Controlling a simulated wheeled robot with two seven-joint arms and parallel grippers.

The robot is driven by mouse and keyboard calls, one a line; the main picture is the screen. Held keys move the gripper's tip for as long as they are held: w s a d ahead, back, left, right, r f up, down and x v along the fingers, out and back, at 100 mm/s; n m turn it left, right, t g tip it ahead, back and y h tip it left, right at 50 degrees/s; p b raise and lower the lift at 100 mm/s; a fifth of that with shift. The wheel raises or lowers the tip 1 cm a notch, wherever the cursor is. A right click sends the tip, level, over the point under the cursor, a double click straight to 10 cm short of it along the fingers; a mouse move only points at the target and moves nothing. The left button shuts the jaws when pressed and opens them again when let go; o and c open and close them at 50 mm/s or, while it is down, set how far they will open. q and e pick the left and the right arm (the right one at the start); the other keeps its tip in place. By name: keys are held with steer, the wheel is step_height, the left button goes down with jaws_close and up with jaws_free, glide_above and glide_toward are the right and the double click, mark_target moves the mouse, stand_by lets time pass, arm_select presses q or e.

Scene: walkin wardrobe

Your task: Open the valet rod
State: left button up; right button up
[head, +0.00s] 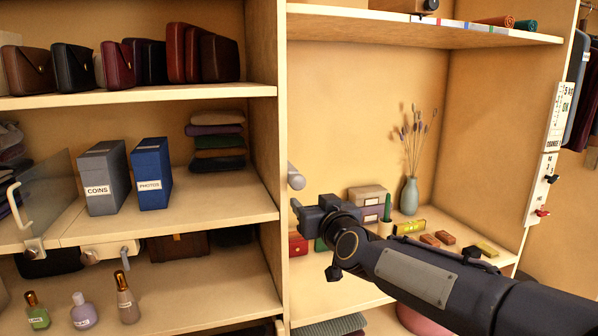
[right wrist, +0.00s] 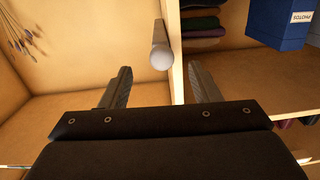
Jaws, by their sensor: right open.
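The valet rod (head: 296,176) is a short grey metal cylinder with a rounded end, at the front edge of the upright divider panel. In the right wrist view the rod (right wrist: 161,52) points toward me, above and between the open fingers. My right gripper (head: 300,207) is just below the rod in the head view. In the right wrist view the gripper (right wrist: 162,80) has its fingers spread with nothing between the tips. The fingers seem apart from the rod. My left gripper is not in view.
The divider (head: 267,130) stands beside the rod. On the left are boxes labelled coins (head: 102,178) and photos (head: 151,174), and a glass flap (head: 45,199). A vase (head: 409,196) and small boxes (head: 367,195) stand behind my right arm. Bottles (head: 127,298) stand lower left.

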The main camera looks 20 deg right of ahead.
mark_target(299, 183)
steer(key=shift+t, duration=0.3)
steer(key=w, duration=0.2)
steer(key=w+r+b, duration=0.1)
steer(key=w, duration=0.4)
steer(key=shift+a+r, duration=0.25)
steer(key=shift+r, duration=0.1)
steer(key=shift+w, duration=0.6)
